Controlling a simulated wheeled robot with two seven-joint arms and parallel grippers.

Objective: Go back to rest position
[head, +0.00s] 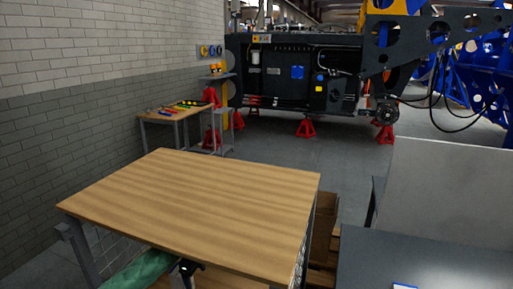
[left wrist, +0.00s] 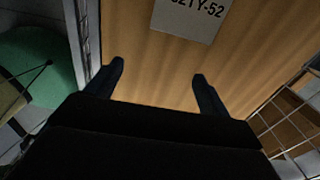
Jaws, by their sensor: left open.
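My left gripper (left wrist: 158,82) shows in the left wrist view with its two dark fingers spread apart and nothing between them. It is over a wooden surface (left wrist: 150,55) that carries a grey label (left wrist: 190,18) ending in "52". How far the fingertips are from the wood I cannot tell. In the head view a small dark and pale part (head: 186,268) shows below the front edge of a wooden-topped table (head: 200,205); I cannot tell if it is my left gripper. My right gripper is in neither view.
The table top is bare. Wire mesh (left wrist: 290,125) and a green rounded thing (left wrist: 45,60) flank the wood in the wrist view. A grey surface (head: 420,262) stands front right. Behind are a tool bench (head: 178,113) and the dark harvester chassis (head: 285,75) on red stands.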

